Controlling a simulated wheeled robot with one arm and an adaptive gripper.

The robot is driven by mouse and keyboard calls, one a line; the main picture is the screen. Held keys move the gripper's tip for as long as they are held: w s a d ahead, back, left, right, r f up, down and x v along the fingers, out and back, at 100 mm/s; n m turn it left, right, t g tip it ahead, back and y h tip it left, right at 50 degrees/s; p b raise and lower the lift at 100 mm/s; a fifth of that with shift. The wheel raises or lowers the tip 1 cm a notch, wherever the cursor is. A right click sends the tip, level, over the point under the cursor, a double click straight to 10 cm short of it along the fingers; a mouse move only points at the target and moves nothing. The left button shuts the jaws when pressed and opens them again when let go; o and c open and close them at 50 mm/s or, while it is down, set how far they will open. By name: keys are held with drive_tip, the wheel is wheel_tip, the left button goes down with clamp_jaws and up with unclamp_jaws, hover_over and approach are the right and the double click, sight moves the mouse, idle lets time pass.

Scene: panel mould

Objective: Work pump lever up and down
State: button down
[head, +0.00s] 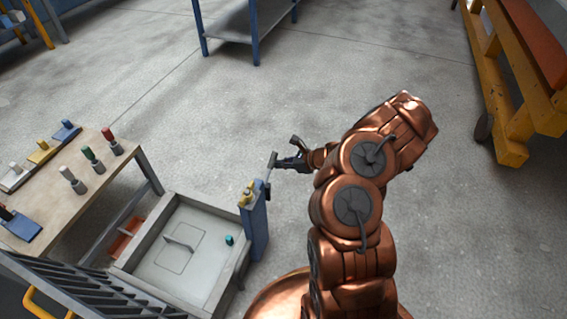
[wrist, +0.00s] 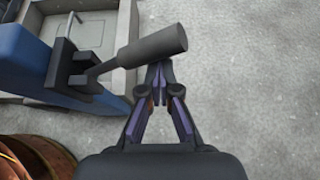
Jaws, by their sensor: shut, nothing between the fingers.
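The pump lever (wrist: 150,46) is a dark rod with a thick cylindrical handle, coming out of a black bracket on the side of a blue post (wrist: 60,45). In the head view the lever (head: 271,163) stands up beside the blue post (head: 255,225), at the right edge of a grey mould tray. My gripper (wrist: 159,68) is shut and empty. Its fingertips lie just below the handle in the wrist view; whether they touch it I cannot tell. In the head view my gripper (head: 279,163) is close to the lever, on its right.
The grey mould tray (head: 125,264) holds a pale panel and a small teal piece (head: 229,240). A wooden table (head: 90,200) with colored-handled tools stands left. A blue-legged bench (head: 228,38) and an orange trolley (head: 510,120) stand farther off. The floor between is clear.

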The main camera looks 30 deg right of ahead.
drive_tip(key=shift+w+a+r, duration=0.1)
drive_tip(key=shift+a+r, duration=0.05)
drive_tip(key=shift+r, duration=0.2)
wheel_tip(320, 180, down, 4)
drive_tip(key=d+b, duration=0.1)
drive_tip(key=d, duration=0.1)
drive_tip(key=s+a+p+v, duration=0.1)
drive_tip(key=p+v, duration=0.2)
drive_tip(key=v, duration=0.6)
drive_tip(key=shift+s, duration=0.45)
idle(0.3)
